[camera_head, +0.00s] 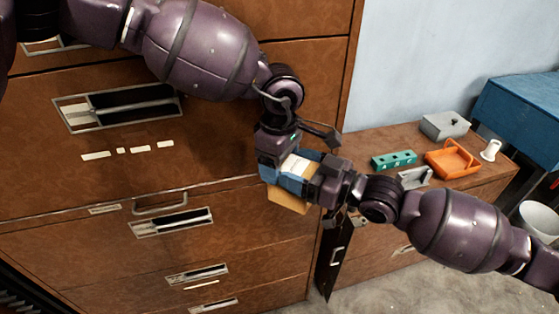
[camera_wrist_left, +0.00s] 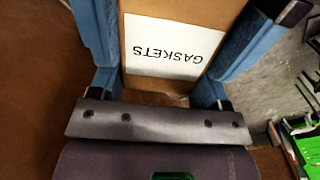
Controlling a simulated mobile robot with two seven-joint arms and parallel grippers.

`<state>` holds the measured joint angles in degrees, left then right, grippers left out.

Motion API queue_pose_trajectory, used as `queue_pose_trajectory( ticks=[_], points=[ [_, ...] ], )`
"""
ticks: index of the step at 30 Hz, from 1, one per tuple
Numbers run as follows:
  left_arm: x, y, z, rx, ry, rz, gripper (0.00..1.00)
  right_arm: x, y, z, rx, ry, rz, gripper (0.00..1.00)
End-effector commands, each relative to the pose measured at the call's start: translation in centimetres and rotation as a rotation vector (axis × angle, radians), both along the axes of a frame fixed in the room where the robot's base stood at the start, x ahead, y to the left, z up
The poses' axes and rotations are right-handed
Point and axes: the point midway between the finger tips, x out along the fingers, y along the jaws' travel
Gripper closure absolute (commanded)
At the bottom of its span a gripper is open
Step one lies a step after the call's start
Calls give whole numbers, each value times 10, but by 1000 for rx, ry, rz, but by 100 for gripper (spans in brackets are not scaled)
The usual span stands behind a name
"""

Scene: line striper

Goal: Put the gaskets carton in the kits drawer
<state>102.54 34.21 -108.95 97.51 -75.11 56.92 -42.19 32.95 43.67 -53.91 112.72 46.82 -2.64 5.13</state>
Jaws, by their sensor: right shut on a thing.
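The gaskets carton (camera_head: 289,202) is a brown box with a white label, held up in front of the cabinet's right edge. In the left wrist view the carton (camera_wrist_left: 165,87) shows its GASKETS label upside down. My left gripper (camera_head: 285,172) comes from above, its blue fingers on both sides of the carton; whether they press on it is unclear. My right gripper (camera_head: 308,180) comes from the right and is shut on the carton, its fingertips partly hidden. A drawer with a bar handle (camera_head: 160,203) is in the brown cabinet; I cannot read which drawer is kits.
A low wooden counter (camera_head: 372,152) at the right holds a green block (camera_head: 394,160), an orange tray (camera_head: 453,160), a grey box (camera_head: 444,125) and a white spool (camera_head: 490,150). A dark narrow door (camera_head: 334,258) stands open below. A white bin (camera_head: 541,220) is at the far right.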

Motion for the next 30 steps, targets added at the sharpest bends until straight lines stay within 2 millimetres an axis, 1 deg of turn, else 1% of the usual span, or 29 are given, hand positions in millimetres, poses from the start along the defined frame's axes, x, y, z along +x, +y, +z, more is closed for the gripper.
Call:
queue_pose_trajectory(
  ticks=[1,4,5,10,17,20,26,30],
  points=[
    [0,0,0,0,0,0,43,0,0,1,0,-1,-1,59],
    [0,0,0,0,1,-1,58,0,0,0,0,-1,-1,59],
    [0,0,0,0,0,-1,59,0,0,0,0,-1,-1,27],
    [0,0,0,0,0,-1,59,0,0,0,0,-1,-1,1],
    [0,0,1,0,0,0,59,0,-1,0,0,-1,-1,0],
    [0,0,0,0,0,0,59,-1,-4,0,-1,0,-1,0],
    [0,0,0,0,0,0,59,-11,-24,-1,-3,0,-2,0],
    [0,0,1,0,0,0,59,-21,-45,-1,-5,-1,-3,0]
  ],
)
